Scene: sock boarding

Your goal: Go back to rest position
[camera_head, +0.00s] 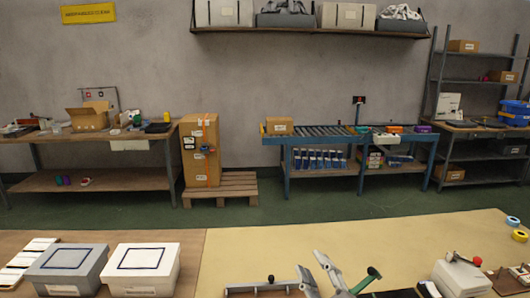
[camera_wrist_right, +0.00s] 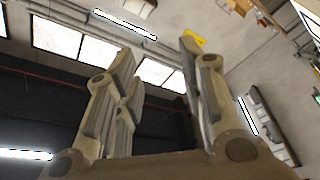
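My right gripper (camera_head: 311,262) shows at the bottom centre of the head view, in front of the pale mat (camera_head: 240,255). Its grey fingers point up and stand apart. In the right wrist view the gripper (camera_wrist_right: 158,55) is open, with nothing between its fingers and the ceiling behind them. My left gripper is in neither view. No sock can be made out.
A grey box (camera_head: 68,258) and a white box (camera_head: 142,262) stand at the left. A green-handled part (camera_head: 370,277) is close beside my right gripper. A white device (camera_head: 461,280) and tape rolls (camera_head: 513,221) are at the right. The mat's back middle is clear.

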